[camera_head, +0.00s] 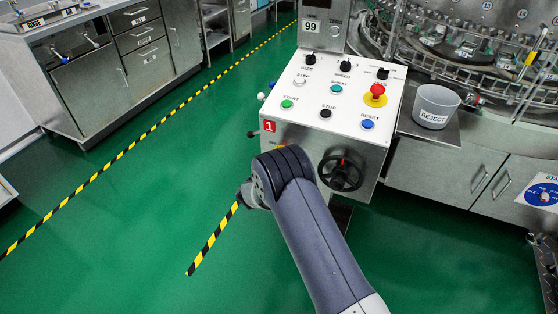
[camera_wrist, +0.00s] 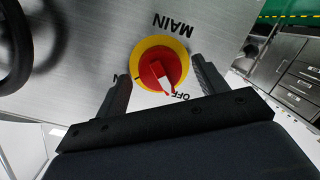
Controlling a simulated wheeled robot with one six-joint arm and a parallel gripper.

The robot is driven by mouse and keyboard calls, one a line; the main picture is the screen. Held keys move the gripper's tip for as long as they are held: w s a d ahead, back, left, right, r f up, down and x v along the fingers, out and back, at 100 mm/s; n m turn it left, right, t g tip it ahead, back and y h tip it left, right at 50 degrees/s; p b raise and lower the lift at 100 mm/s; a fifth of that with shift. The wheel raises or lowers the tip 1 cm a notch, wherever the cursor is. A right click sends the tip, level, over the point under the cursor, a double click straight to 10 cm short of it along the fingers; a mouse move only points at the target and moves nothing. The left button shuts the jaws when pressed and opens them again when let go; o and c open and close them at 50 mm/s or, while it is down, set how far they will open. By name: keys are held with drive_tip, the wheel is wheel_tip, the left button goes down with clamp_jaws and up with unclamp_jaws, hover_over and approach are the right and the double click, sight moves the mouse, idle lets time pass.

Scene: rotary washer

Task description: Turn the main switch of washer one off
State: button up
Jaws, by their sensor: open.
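The main switch (camera_wrist: 173,62) of washer one is a red round knob on a yellow ring, under an upside-down MAIN label, in the wrist view. Its white pointer is turned toward the OFF mark (camera_wrist: 180,97); the ON mark is partly hidden by my left finger. My gripper (camera_wrist: 160,70) is open, with one finger on each side of the knob. Whether the fingers touch the ring, I cannot tell. In the head view, washer one's white control panel (camera_head: 310,80) stands above a red "1" tag (camera_head: 269,126); my arm hides the switch.
A black handwheel (camera_head: 341,174) is on the panel's front, close to my arm; its rim also shows in the wrist view (camera_wrist: 14,50). A grey REJECT bin (camera_head: 436,103) stands to the right. Green floor (camera_head: 110,230) is clear to the left, before steel cabinets (camera_head: 120,75).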

drive_tip(key=p+v, duration=0.1)
drive_tip(key=v, duration=0.9)
drive_tip(key=shift+s+a, duration=0.2)
drive_tip(key=shift+s, duration=0.05)
drive_tip(key=b+x, duration=0.1)
drive_tip(key=x, duration=0.9)
drive_tip(key=shift+w+d, duration=0.2)
drive_tip(key=shift+w, duration=0.15)
